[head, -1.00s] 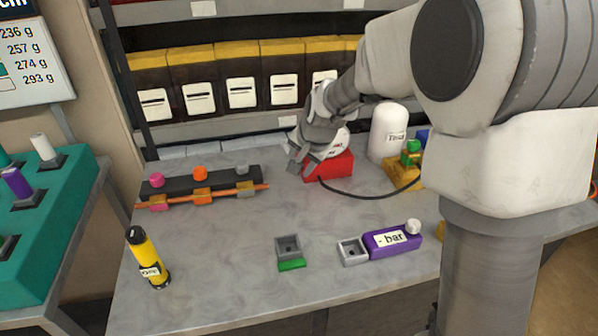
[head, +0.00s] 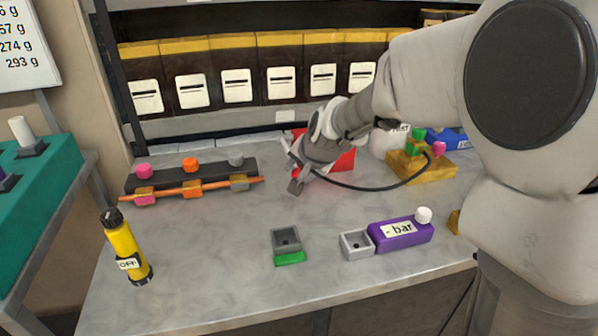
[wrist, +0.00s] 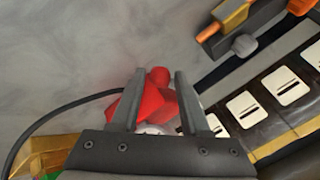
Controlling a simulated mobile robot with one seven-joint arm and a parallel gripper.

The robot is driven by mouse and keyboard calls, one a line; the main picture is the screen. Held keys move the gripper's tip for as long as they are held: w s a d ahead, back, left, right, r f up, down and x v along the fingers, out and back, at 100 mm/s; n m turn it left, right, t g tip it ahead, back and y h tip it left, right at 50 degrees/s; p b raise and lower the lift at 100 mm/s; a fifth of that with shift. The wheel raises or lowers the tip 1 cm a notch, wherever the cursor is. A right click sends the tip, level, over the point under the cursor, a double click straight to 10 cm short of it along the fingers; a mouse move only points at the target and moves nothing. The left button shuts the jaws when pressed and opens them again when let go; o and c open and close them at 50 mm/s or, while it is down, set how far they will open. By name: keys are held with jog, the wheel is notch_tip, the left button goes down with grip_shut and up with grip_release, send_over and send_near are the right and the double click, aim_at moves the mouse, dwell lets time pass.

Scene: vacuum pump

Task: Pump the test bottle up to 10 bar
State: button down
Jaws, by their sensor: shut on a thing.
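A red block (head: 345,160) stands at the back middle of the table, partly hidden behind my wrist. My gripper (head: 293,168) is at its left front. In the wrist view my gripper (wrist: 160,80) has its fingers on either side of a red knob-like part (wrist: 158,76) and is shut on it. The white bottle (head: 384,143), its label partly covered, stands behind my arm. A black hose (head: 370,188) runs from the red block's side to a gold block (head: 440,167) with green and pink parts. A purple gauge box (head: 402,234) reads "- bar" and has a white knob.
A grey socket with green front (head: 287,243) and a grey socket (head: 356,244) sit at the front. A yellow cylinder marked OFF (head: 126,250) stands front left. A black rack (head: 190,178) with coloured knobs lies back left. The table's middle is clear.

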jog(key=shift+s+f, duration=0.25)
jog(key=shift+f, duration=0.15)
jog(key=c, duration=0.7)
grip_release()
jog(key=o, duration=0.3)
jog(key=shift+w+r, duration=0.1)
jog(key=shift+r, duration=0.2)
jog(key=shift+d+r, duration=0.1)
jog(key=shift+r, duration=0.15)
jog(key=p+v, duration=0.4)
jog(key=v, duration=1.2)
jog(key=shift+s+d+r, duration=0.1)
jog(key=shift+s+r, duration=0.15)
